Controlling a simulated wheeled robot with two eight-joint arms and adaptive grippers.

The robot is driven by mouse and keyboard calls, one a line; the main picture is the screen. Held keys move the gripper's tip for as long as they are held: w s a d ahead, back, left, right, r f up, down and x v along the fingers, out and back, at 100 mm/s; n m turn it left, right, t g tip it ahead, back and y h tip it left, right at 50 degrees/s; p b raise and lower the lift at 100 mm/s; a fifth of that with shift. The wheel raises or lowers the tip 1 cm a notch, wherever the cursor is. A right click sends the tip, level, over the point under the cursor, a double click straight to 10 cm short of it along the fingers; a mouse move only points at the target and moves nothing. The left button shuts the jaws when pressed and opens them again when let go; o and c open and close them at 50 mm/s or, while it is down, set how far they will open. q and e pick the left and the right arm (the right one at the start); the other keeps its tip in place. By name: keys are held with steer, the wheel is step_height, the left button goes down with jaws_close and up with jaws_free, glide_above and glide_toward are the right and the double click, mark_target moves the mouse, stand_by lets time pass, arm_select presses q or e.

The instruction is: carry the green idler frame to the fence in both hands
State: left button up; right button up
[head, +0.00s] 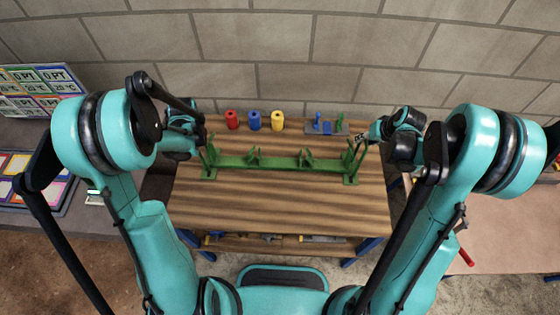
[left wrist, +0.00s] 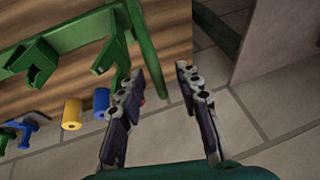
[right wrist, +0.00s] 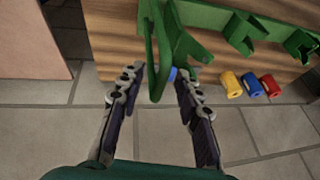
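The green idler frame (head: 265,163) lies lengthwise across the wooden bench, with several uprights rising from its long bar. My left gripper (head: 201,139) is at its left end. My right gripper (head: 366,138) is at the frame's right end. In the right wrist view the right gripper (right wrist: 161,77) is open, with the green end post (right wrist: 161,45) in line between its fingers. I cannot tell whether they touch. I cannot make out a fence.
Red (head: 232,119), blue (head: 254,121) and yellow (head: 278,120) cylinders stand behind the frame, beside a grey plate (head: 341,129) with blue and green parts. A block wall (head: 280,60) rises behind the bench (head: 280,209). The bench front is clear.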

arm_select(q)
jaws_close()
arm_select(e)
jaws_close()
arm_select(q)
steer(key=shift+w+r, duration=0.1)
steer(key=shift+r, duration=0.1)
arm_select(e)
steer(key=shift+w+r, duration=0.1)
steer(key=shift+r, duration=0.1)
